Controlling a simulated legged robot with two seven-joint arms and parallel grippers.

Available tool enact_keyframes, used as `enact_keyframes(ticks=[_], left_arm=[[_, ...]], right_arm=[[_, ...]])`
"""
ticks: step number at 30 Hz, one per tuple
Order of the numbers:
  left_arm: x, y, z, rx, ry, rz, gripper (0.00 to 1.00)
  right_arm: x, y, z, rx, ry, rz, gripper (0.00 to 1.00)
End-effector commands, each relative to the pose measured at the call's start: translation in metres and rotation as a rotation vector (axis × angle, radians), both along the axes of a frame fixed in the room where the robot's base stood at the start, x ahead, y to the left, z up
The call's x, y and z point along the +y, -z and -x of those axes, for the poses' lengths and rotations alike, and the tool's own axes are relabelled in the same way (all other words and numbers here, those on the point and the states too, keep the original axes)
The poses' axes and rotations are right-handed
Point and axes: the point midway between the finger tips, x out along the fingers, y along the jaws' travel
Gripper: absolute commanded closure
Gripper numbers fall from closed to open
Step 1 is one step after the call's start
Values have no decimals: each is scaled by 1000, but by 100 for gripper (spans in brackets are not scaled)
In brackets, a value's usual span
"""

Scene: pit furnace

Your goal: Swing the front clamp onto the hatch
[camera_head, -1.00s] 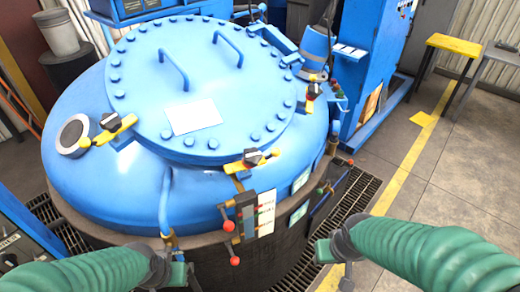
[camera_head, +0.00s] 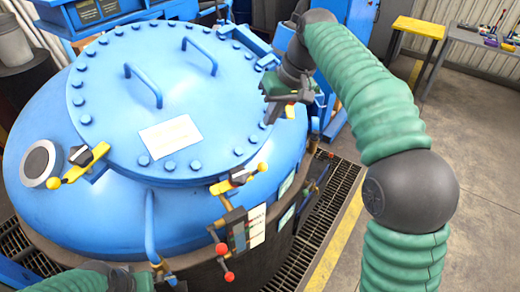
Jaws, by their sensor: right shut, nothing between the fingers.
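The blue round hatch (camera_head: 185,85) with two bar handles and a ring of bolts lies on the blue furnace body (camera_head: 110,212). The front clamp (camera_head: 238,178), yellow with a black knob, sits at the hatch's near edge. Another such clamp (camera_head: 80,164) sits at the left edge. My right gripper (camera_head: 271,112) is over the hatch's right edge, pointing down, shut and empty. It is apart from the front clamp, above and to its right in the picture. It mostly hides the clamp at the right edge. My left gripper (camera_head: 158,281) is low at the bottom edge, partly cut off.
A valve panel with red knobs (camera_head: 235,230) stands on the front side below the front clamp. A blue pipe (camera_head: 150,225) runs down the front. Floor grating (camera_head: 318,215) rings the furnace. A yellow-topped stand (camera_head: 418,28) and a table (camera_head: 480,38) are at the far right.

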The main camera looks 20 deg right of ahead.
Motion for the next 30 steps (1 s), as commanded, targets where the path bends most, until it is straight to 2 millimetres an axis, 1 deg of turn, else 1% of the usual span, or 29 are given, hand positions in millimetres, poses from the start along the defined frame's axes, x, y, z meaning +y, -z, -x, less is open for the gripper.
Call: enact_keyframes(ticks=[5, 8, 20, 25, 30], left_arm=[[0, 0, 0, 0, 0, 0, 100], [0, 0, 0, 0, 0, 0, 100], [0, -10, 0, 0, 0, 0, 100], [0, -12, 0, 0, 0, 0, 100], [0, -13, 0, 0, 0, 0, 100]], right_arm=[[1, 5, -2, 1, 0, 0, 100], [4, 16, -5, 2, 1, 0, 100], [24, 95, -27, 4, 0, 0, 100], [23, 107, -2, 0, 2, 0, 100], [23, 113, 7, -2, 1, 2, 100]])
